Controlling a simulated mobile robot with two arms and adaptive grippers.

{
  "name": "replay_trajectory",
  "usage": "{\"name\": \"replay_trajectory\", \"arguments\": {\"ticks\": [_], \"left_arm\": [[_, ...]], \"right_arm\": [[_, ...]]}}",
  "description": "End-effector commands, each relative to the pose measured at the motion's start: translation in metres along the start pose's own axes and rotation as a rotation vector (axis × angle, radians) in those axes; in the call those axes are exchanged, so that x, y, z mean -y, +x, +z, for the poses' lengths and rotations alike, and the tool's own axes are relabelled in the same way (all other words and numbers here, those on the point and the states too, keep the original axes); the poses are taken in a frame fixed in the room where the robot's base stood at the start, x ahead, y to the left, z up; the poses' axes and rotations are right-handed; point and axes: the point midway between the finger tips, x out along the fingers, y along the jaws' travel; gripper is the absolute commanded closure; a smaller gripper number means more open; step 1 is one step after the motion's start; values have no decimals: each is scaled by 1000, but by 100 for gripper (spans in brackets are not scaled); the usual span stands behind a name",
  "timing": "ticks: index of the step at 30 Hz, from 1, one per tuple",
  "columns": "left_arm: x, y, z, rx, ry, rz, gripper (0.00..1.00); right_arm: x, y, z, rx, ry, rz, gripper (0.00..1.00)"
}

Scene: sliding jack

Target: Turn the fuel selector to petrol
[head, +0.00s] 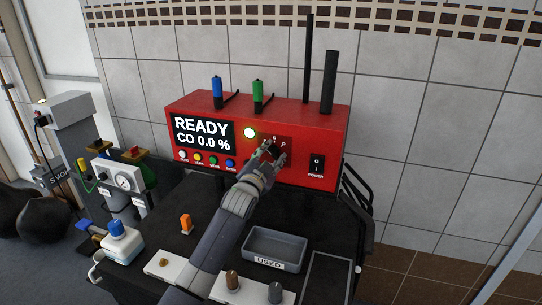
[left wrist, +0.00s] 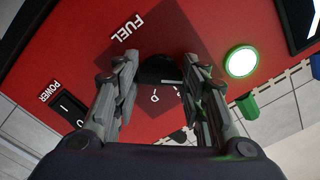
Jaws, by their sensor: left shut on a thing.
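The fuel selector is a black knob (left wrist: 159,70) on a dark red plate marked FUEL, on the front of the red analyser (head: 330,135). In the head view the knob (head: 268,147) is mostly hidden by my left gripper (head: 275,155). In the left wrist view my left gripper (left wrist: 160,78) has its two fingers on either side of the knob, shut on it. Letters, seemingly P and D, show on the plate beside the knob. I cannot tell which mark the knob points to. My right gripper is not in view.
The display (head: 203,133) reads READY, CO 0.0 %. A lit green lamp (head: 249,132) and a black power switch (head: 317,165) flank the selector.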

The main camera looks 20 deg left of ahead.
Motion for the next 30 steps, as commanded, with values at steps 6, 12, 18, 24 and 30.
{"name": "replay_trajectory", "arguments": {"ticks": [6,12,18,24,30], "left_arm": [[-1,0,2,3,-38,2,85],[-1,0,2,3,-44,2,85],[-1,0,2,3,-44,2,85],[-1,0,1,2,-43,2,40],[-1,0,0,1,-41,1,40]], "right_arm": [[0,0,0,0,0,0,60],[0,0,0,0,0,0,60],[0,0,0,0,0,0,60],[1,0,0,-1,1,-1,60],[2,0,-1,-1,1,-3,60]]}}
